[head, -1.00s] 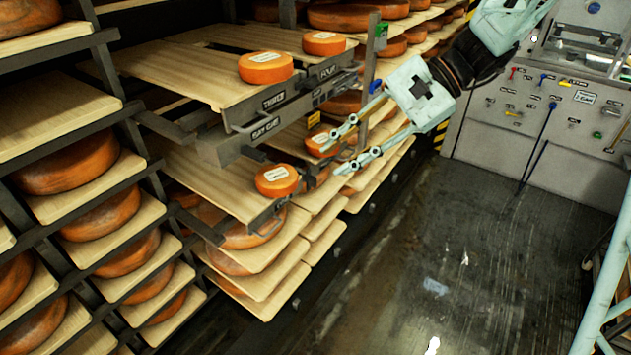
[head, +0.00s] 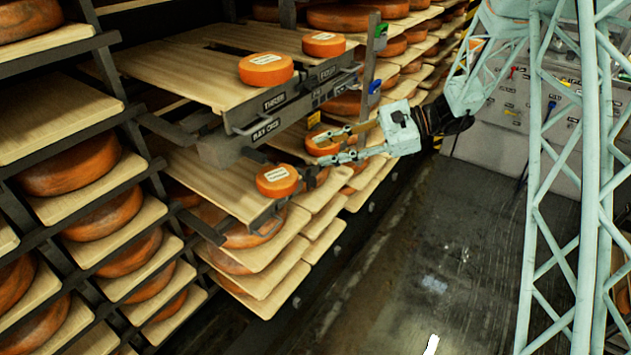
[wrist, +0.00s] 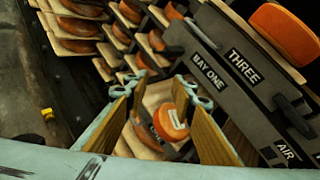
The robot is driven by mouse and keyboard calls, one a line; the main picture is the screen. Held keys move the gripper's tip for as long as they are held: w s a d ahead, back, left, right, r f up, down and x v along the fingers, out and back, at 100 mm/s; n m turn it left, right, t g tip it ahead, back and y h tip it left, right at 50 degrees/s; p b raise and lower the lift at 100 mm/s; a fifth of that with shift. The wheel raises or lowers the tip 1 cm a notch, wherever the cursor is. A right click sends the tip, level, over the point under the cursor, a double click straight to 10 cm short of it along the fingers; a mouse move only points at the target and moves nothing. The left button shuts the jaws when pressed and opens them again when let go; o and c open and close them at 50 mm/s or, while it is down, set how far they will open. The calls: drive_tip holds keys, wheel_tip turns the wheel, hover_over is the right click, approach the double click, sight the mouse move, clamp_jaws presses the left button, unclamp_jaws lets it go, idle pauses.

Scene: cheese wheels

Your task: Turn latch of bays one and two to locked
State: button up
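The dark label plate reading BAY ONE (head: 265,131) is on the front of the rack in the head view. The same BAY ONE label (wrist: 208,63) is right of my fingers in the wrist view. My gripper (head: 319,149) points left at the rack, its fingers apart, just right of this front. In the wrist view my gripper (wrist: 160,93) is open, with an orange cheese with a white label (wrist: 172,124) showing beyond and between the fingers. A green handle (head: 381,31) and a blue handle (head: 375,87) are on the dark upright. I cannot make out latch positions or a bay two label.
A plate reading THREE (head: 274,102) sits above BAY ONE. Small labelled cheeses (head: 266,68) rest on the upper board; another cheese (head: 278,180) is on the board below my gripper. A grey control panel (head: 490,135) stands at right, behind my lattice arm. The floor (head: 420,270) in front is clear.

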drive_tip(key=w+f+m+t+y, duration=0.2)
drive_tip(key=w+f+m, duration=0.1)
drive_tip(key=w+f, duration=0.4)
drive_tip(key=m+t+p, duration=0.3)
drive_tip(key=m+t, duration=0.5)
drive_tip(key=m, duration=0.1)
approach(316, 181)
drive_tip(key=v, duration=0.3)
drive_tip(key=shift+s+d+r, duration=0.15)
drive_tip(key=shift+d, duration=0.1)
drive_tip(key=shift+a, duration=0.1)
drive_tip(key=shift+b+x, duration=0.65)
drive_tip(key=shift+x, duration=6.15)
drive_tip(key=shift+c, duration=0.3)
clamp_jaws()
